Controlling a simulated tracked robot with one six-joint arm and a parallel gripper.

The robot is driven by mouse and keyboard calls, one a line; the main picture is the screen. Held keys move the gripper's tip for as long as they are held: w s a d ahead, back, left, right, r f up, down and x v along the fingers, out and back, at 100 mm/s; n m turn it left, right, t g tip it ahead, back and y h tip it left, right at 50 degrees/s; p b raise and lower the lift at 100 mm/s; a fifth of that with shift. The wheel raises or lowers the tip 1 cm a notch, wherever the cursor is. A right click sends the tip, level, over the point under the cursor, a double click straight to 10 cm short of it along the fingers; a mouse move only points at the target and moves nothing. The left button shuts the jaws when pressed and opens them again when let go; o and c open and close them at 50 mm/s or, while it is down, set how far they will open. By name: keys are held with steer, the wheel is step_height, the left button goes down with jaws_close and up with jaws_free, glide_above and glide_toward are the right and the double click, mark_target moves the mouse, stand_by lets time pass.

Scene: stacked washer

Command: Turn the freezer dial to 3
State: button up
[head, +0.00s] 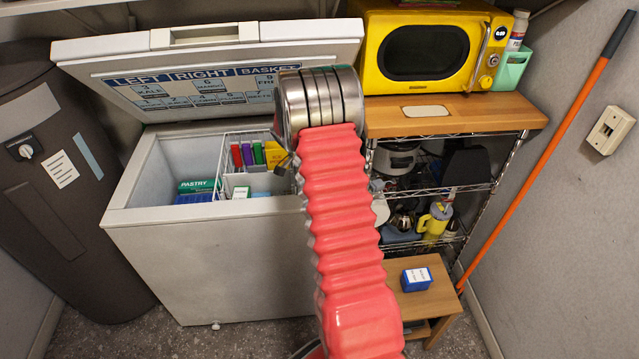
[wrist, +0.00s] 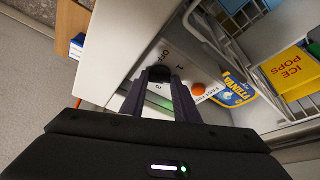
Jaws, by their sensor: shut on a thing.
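The freezer (head: 240,250) is a white chest with its lid raised, in the head view. In the wrist view, the black dial (wrist: 159,74) sits on a light panel, with a small "3" on the panel close to my fingers. My gripper (wrist: 162,88) is shut on the dial, with its dark fingers on either side of it. The fingers cover part of the dial, and I cannot read where its mark points. In the head view, my arm hides the dial and most of my gripper.
An orange round light (wrist: 198,89) lies beside the dial. A wire basket (head: 248,140) and a yellow ice pops box (wrist: 292,73) are close by in the freezer. A wire shelf rack (head: 440,188) with a yellow microwave (head: 428,48) stands right. A low wooden table (head: 424,305) holds a blue box (head: 416,279).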

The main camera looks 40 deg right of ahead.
steer(key=m, duration=0.2)
steer(key=w+m+g, duration=0.1)
steer(key=m, duration=0.1)
steer(key=shift+a+m+y, duration=0.1)
steer(key=shift+m+y, duration=0.2)
steer(key=shift+y, duration=0.1)
steer(key=m, duration=0.1)
steer(key=m+g, duration=0.1)
steer(key=m, duration=0.1)
steer(key=m+y, duration=0.1)
steer(key=shift+w+d+m+g, duration=0.2)
steer(key=shift+d+m+g, duration=0.1)
steer(key=shift+g, duration=0.1)
steer(key=m, duration=0.1)
steer(key=m+y, duration=0.1)
steer(key=m, duration=0.2)
steer(key=shift+w+d+m+g+y, duration=0.1)
steer(key=shift+d+m+g+y, duration=0.2)
steer(key=shift+g, duration=0.1)
steer(key=shift+d+m+y, duration=0.15)
steer(key=shift+m+y, duration=0.55)
steer(key=shift+m, duration=1.2)
steer(key=o, duration=1)
steer(key=shift+o, duration=0.2)
